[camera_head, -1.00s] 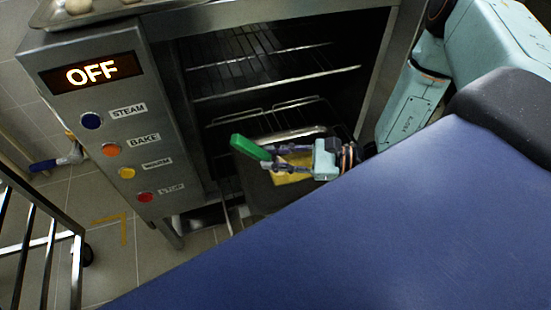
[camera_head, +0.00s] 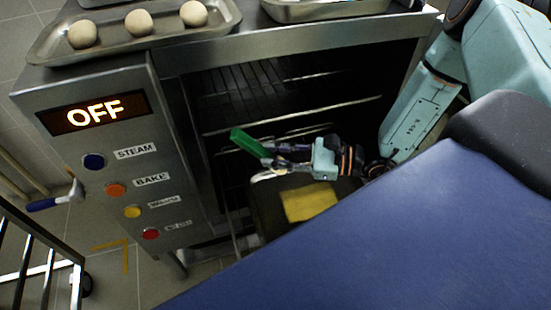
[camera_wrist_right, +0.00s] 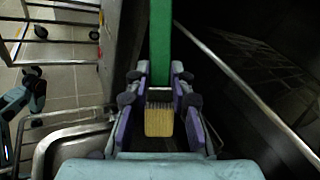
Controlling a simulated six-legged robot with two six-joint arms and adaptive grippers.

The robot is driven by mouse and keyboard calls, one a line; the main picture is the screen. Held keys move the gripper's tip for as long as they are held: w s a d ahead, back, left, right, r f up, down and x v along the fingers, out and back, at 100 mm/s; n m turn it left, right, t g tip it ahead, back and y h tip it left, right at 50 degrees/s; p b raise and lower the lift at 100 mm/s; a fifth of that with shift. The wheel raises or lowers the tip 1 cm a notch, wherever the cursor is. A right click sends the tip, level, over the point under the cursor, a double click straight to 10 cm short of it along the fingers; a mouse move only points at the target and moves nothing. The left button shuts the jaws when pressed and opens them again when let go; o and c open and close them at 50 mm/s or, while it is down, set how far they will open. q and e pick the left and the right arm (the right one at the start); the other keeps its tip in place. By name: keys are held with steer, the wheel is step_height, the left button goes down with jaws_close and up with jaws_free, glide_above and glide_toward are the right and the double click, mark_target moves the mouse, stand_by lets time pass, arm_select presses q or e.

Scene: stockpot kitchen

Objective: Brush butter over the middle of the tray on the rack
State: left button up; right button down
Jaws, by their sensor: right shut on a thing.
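My right gripper (camera_head: 280,156) is shut on a brush with a green handle (camera_head: 249,142), held in front of the oven opening. In the right wrist view the green handle (camera_wrist_right: 160,40) points away between the fingers, and pale yellow bristles (camera_wrist_right: 159,121) show near the palm. My left gripper is not in view.
The oven display (camera_head: 93,113) reads OFF above several coloured buttons. Wire racks (camera_head: 290,116) span the dark oven. A dark surface with a yellow patch (camera_head: 310,202) lies below my gripper. A tray with dough balls (camera_head: 138,22) sits on the oven top.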

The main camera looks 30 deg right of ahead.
mark_target(277, 171)
steer(key=shift+w+d+r, duration=0.1)
steer(key=shift+s+f+b, duration=0.25)
steer(key=shift+f+b, duration=0.05)
steer(key=shift+b, duration=0.1)
steer(key=shift+f+b, duration=0.3)
steer(key=shift+f, duration=0.05)
step_height(277, 171, down, 4)
steer(key=b, duration=0.3)
steer(key=shift+r, duration=0.25)
